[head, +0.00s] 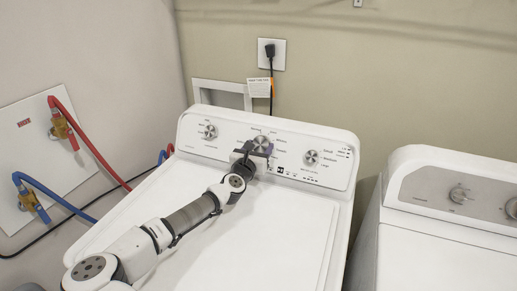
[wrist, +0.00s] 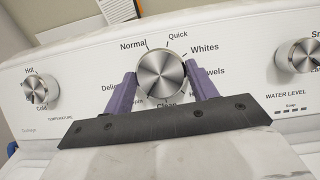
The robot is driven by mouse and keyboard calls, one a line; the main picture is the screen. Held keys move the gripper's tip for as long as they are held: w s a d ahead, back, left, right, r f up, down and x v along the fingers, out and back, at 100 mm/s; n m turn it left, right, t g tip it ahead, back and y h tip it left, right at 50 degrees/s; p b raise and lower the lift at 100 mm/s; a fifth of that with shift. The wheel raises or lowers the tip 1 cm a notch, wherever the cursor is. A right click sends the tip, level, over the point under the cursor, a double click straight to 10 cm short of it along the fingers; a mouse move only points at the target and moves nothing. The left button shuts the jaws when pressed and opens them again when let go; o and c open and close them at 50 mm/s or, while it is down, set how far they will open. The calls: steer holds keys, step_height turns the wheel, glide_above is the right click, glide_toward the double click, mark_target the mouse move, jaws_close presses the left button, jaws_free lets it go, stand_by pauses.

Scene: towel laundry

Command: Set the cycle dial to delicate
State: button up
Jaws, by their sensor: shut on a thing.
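The cycle dial (wrist: 162,72) is a round silver knob in the middle of the washer's control panel. It also shows in the head view (head: 261,143). Around it I read Normal at upper left, Quick above, Whites at upper right. The Delicate label (wrist: 109,88) at left and the Towels label at right are partly hidden by my fingers. The dial's pointer position is too unclear to tell. My gripper (wrist: 162,82) has its purple fingers on either side of the dial and is shut on it; it also shows in the head view (head: 256,153).
The temperature knob (wrist: 39,91) is left of the dial and the water level knob (wrist: 303,57) is right of it. The washer lid (head: 262,225) is closed and clear apart from my arm above it. A second machine (head: 440,240) stands at right.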

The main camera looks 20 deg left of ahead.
steer(key=shift+f, duration=0.15)
steer(key=m+b, duration=0.1)
steer(key=b, duration=0.1)
steer(key=m+h+b, duration=0.1)
steer(key=m+b, duration=0.1)
steer(key=shift+a+f+b, duration=0.15)
steer(key=shift+f+b, duration=0.1)
steer(key=shift+b, duration=0.05)
steer(key=m+h+b, duration=0.2)
steer(key=m+b, duration=0.1)
steer(key=b, duration=0.1)
steer(key=shift+a+g, duration=0.1)
steer(key=shift+g, duration=0.2)
steer(key=m+h+b, duration=0.1)
steer(key=m+b, duration=0.1)
steer(key=b, duration=0.2)
steer(key=shift+m+g, duration=0.3)
steer(key=b, duration=0.1)
steer(key=m+b, duration=0.1)
steer(key=shift+r+m+g+h+b, duration=0.3)
steer(key=shift+r, duration=0.1)
steer(key=o, duration=1)
